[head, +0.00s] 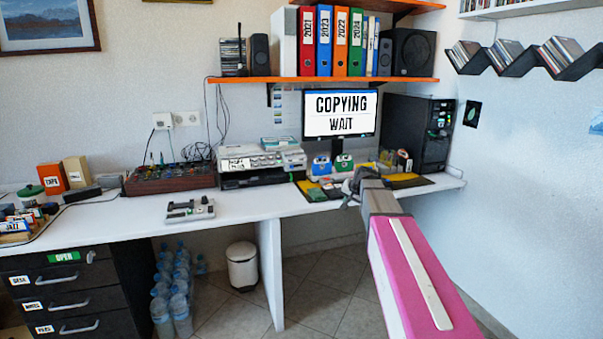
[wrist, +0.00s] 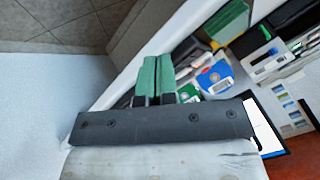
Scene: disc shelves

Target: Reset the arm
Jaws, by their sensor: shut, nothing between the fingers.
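My gripper (head: 352,184) is at the end of my pink and grey arm, over or near the right part of the white desk, in front of the monitor. In the wrist view its two green fingers (wrist: 157,77) are side by side and shut, with nothing seen between them. Beyond them lie a blue item with a white label (wrist: 216,78) and a green item partly hidden by the gripper. In the head view, a blue labelled item (head: 320,167) and a green one (head: 343,162) stand below the monitor. I cannot tell the exact height of the gripper.
The monitor (head: 340,114) reads "COPYING WAIT". A black computer tower (head: 418,133) stands right of it. A stacked device (head: 262,161) and a small grey device (head: 190,210) are on the desk to the left. An orange shelf (head: 325,79) with binders hangs above. The desk's front middle is clear.

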